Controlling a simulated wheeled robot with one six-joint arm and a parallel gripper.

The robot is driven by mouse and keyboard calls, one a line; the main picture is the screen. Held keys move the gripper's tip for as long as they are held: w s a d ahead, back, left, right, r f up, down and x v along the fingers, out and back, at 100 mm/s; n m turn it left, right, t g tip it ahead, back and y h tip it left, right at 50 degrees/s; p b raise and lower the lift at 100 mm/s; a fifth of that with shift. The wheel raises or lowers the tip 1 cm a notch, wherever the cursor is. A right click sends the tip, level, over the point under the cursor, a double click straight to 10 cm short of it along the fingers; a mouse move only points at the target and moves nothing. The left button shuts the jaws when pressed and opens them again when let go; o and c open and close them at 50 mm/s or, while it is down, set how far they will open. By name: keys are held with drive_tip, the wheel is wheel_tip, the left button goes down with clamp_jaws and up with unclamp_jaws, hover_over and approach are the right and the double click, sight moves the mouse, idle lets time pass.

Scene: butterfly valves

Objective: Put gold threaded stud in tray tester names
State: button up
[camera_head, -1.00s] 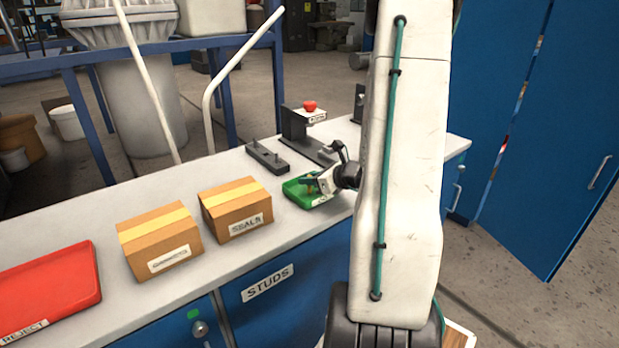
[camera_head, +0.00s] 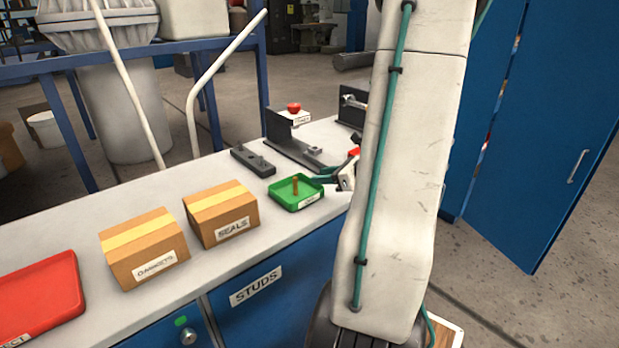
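The gold threaded stud (camera_head: 294,183) stands about upright inside the small green tray (camera_head: 311,202) on the bench. The tray has a white label on its front, too small to read. My gripper (camera_head: 322,176) is just right of the tray, close to its right rim and apart from the stud. Its teal fingers point left and look spread, with nothing between them. My arm's white link hides part of the bench to the right of the gripper.
A grey tester fixture with a red button (camera_head: 293,108) and a dark block with pegs (camera_head: 253,160) stand behind the tray. SEALS (camera_head: 222,212) and GASKETS (camera_head: 144,250) boxes and a red reject tray (camera_head: 40,295) are left. A STUDS drawer (camera_head: 256,287) is below.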

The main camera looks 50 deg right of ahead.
drive_tip(key=w+a+r+n+g+y, duration=0.1)
drive_tip(key=a+r+n+g+y, duration=0.25)
drive_tip(key=a+n, duration=0.75)
drive_tip(key=w+a+r+n+g+y, duration=0.1)
drive_tip(key=a+r+n+g+y, duration=0.45)
drive_tip(key=a, duration=1.05)
drive_tip(key=s+a+r+n+g+h, duration=0.1)
drive_tip(key=s+a+n+h, duration=0.3)
drive_tip(key=n, duration=0.5)
drive_tip(key=s+a+r+n+g+h, duration=0.1)
drive_tip(key=s+a+n+g+h, duration=0.1)
drive_tip(key=s+a+n+h, duration=0.2)
drive_tip(key=s+n+h, duration=0.2)
drive_tip(key=s+n, duration=0.2)
drive_tip(key=n, duration=0.1)
drive_tip(key=shift+s+a+r+n, duration=0.15)
drive_tip(key=shift+s+r+n, duration=0.1)
drive_tip(key=shift+r+n, duration=0.15)
